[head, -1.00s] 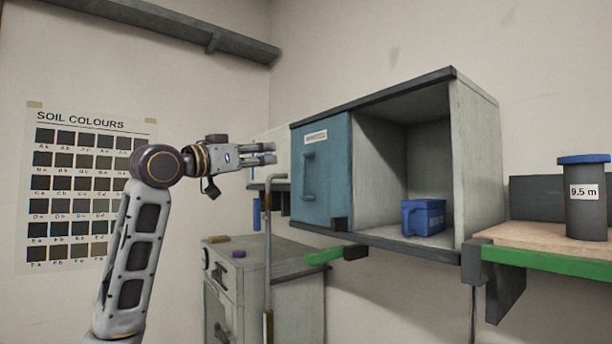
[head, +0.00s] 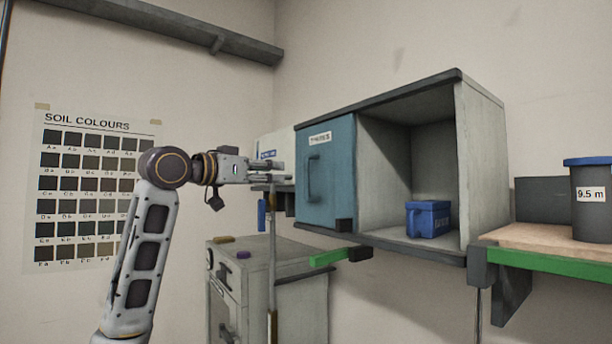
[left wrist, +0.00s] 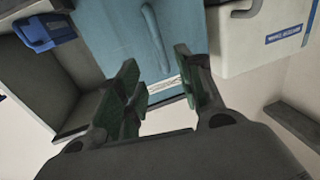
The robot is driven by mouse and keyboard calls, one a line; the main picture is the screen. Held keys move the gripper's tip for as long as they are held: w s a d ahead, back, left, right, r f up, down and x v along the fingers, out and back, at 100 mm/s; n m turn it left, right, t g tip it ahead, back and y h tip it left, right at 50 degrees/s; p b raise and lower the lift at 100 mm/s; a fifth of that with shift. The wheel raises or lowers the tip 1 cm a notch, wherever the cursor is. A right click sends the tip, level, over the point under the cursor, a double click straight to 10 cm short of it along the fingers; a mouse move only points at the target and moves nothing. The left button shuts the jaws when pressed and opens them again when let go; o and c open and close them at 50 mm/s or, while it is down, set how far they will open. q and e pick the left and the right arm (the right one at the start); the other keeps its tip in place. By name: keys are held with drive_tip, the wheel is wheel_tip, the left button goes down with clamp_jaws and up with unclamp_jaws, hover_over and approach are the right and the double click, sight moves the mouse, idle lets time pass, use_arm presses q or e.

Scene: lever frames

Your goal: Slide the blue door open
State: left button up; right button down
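The blue door (head: 328,190) covers the left part of a grey cabinet (head: 489,160); the right part stands open. The door has a vertical blue handle (head: 311,178) near its left edge and a white label at the top. My left gripper (head: 281,173) is left of the door, apart from the handle. In the left wrist view the left gripper's fingers (left wrist: 168,92) are spread with nothing between them. The door (left wrist: 120,35) and its curved handle (left wrist: 154,38) show beyond the fingertips. My right gripper is in neither view.
A blue box (head: 428,219) sits inside the open part of the cabinet. A shelf with a green edge (head: 560,264) and a grey container (head: 591,205) is at the right. A grey drawer unit (head: 300,300) stands below the cabinet, with a thin upright pole (head: 271,250) near it.

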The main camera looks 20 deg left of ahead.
use_arm(q)
drive_tip(key=p, duration=0.4)
hover_over(306, 193)
drive_tip(key=shift+w+a, duration=0.1)
drive_tip(key=shift+w, duration=0.35)
drive_tip(key=shift+c, duration=0.2)
clamp_jaws()
